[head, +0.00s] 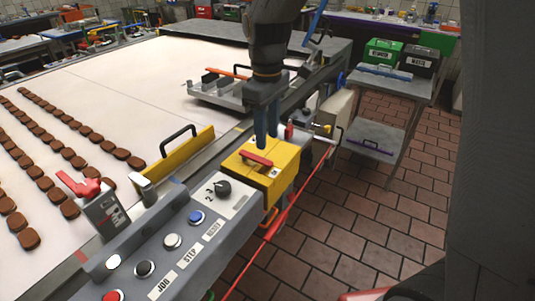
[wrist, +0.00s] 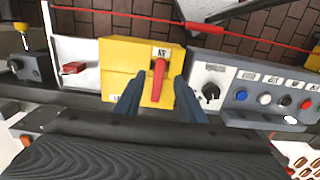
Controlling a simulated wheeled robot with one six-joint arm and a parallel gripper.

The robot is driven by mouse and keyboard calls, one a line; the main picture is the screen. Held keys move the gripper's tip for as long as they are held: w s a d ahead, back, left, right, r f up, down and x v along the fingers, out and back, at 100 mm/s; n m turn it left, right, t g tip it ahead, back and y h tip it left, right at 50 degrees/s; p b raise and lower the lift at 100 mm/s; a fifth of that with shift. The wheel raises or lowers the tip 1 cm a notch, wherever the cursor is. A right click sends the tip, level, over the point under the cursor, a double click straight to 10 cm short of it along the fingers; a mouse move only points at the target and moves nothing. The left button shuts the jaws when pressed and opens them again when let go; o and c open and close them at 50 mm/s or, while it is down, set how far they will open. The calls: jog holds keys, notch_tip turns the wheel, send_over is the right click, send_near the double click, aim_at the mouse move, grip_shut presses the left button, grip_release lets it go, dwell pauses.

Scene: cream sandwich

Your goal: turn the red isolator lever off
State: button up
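The red isolator lever (head: 255,158) is on top of a yellow box (head: 257,183) beside the conveyor in the head view. In the wrist view the lever (wrist: 158,79) lies along the picture's vertical, its upper end near a small label on the yellow box (wrist: 115,55). My gripper (head: 266,142) points down over the box. In the wrist view my gripper (wrist: 158,88) has its two blue fingers apart, one on each side of the lever, with nothing held. I cannot tell whether the fingertips are level with the lever or still above it.
A grey control panel (head: 190,245) with a black knob (head: 223,187) and several buttons adjoins the box. Another red handle (head: 80,187) stands farther left. A yellow guard (head: 180,158) borders the conveyor (head: 110,75) carrying brown biscuits. A red cord (head: 300,205) runs along the floor side.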

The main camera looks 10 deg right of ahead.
aim_at(268, 162)
notch_tip(268, 162, down, 8)
jog(key=shift+r+p, duration=0.25)
jog(key=shift+p, duration=0.6)
jog(key=shift+c, duration=0.4)
grip_shut()
